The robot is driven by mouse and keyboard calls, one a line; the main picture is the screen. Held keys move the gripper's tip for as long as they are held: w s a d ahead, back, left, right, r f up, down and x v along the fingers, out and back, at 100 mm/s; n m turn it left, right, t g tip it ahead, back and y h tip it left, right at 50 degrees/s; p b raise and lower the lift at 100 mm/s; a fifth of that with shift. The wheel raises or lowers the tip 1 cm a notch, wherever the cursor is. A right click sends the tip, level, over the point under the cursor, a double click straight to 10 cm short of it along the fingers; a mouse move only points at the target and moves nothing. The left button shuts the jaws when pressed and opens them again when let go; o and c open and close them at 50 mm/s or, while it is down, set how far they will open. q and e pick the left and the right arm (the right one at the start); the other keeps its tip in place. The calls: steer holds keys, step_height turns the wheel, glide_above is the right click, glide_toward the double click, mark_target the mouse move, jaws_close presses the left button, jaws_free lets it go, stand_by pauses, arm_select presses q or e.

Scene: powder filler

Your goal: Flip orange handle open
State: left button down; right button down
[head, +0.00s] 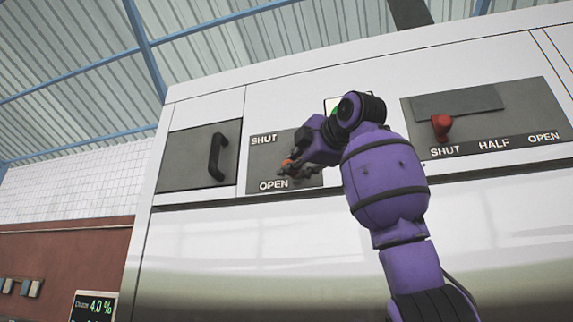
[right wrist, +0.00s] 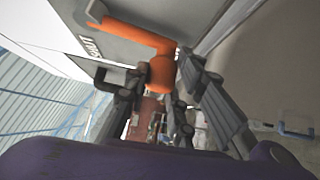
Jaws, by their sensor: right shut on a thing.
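The orange handle (head: 287,163) sits on a grey panel (head: 312,183) marked SHUT above and OPEN below, on the white machine. My right gripper (head: 292,168) is at the handle, between the two labels and nearer OPEN. In the right wrist view the orange handle (right wrist: 145,40) is an angled bar with a rounded end, and that end lies between the fingers of my right gripper (right wrist: 165,85). The gripper is shut on it. In the head view the gripper and my purple arm hide part of the handle and panel. My left gripper is not in view.
A black pull handle (head: 217,157) stands out from a grey door left of the panel. A red knob (head: 441,127) sits on a SHUT, HALF, OPEN panel at the right. A small display (head: 95,305) reading 4.0 % is at the lower left.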

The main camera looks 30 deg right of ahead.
steer(key=shift+s+d+r+n+g, duration=0.25)
steer(key=shift+s+d+n, duration=0.05)
steer(key=shift+s, duration=0.15)
steer(key=shift+s+d+r+n+g, duration=0.25)
steer(key=shift+s+n, duration=0.05)
steer(key=shift+s, duration=0.25)
steer(key=c, duration=1.6)
jaws_free()
steer(key=shift+f, duration=0.1)
steer(key=shift+f, duration=0.1)
steer(key=s, duration=0.8)
steer(key=s+a+r, duration=0.1)
steer(key=s, duration=0.3)
